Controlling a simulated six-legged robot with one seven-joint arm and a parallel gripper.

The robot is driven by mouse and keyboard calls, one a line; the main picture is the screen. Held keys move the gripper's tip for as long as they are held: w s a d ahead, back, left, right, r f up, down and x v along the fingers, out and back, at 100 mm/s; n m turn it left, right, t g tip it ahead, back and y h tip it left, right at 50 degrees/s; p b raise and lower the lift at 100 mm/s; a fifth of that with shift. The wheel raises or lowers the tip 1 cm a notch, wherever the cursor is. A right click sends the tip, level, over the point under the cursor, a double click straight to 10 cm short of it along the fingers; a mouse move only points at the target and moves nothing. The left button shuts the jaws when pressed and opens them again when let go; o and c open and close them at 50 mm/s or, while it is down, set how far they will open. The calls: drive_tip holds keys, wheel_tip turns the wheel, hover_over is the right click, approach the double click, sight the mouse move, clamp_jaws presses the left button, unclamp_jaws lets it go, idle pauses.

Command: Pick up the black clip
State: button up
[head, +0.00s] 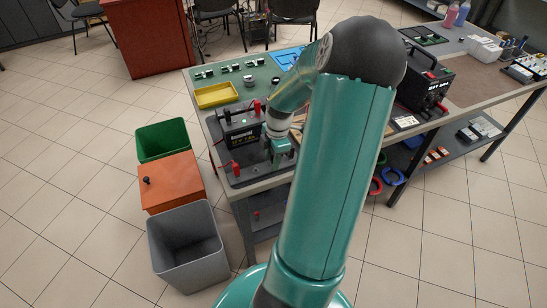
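My gripper (281,160) points down at the front of the workbench, just right of a black battery (240,130). It is small and seen from behind my arm, so I cannot tell whether its fingers are open or hold anything. I cannot make out the black clip; it may be hidden by my arm or gripper, or blend with the dark battery and the dark tray (246,177). A red clip-like part (235,168) lies on this tray at the front, and another red part (257,107) stands at the battery's top right.
A yellow tray (216,96) sits behind the battery on the green mat (205,84). A black charger-like box (428,82) stands to the right. Green (162,139), orange (172,183) and grey (187,247) bins stand on the floor left of the bench.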

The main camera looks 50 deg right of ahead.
clamp_jaws()
drive_tip(key=shift+r, duration=0.1)
drive_tip(key=shift+r, duration=0.45)
wheel_tip(320, 180, up, 3)
drive_tip(key=shift+f, duration=0.2)
drive_tip(key=s+a+r, duration=0.7)
drive_tip(key=s+r, duration=0.5)
drive_tip(key=shift+a+r, duration=0.15)
drive_tip(key=shift+r, duration=0.1)
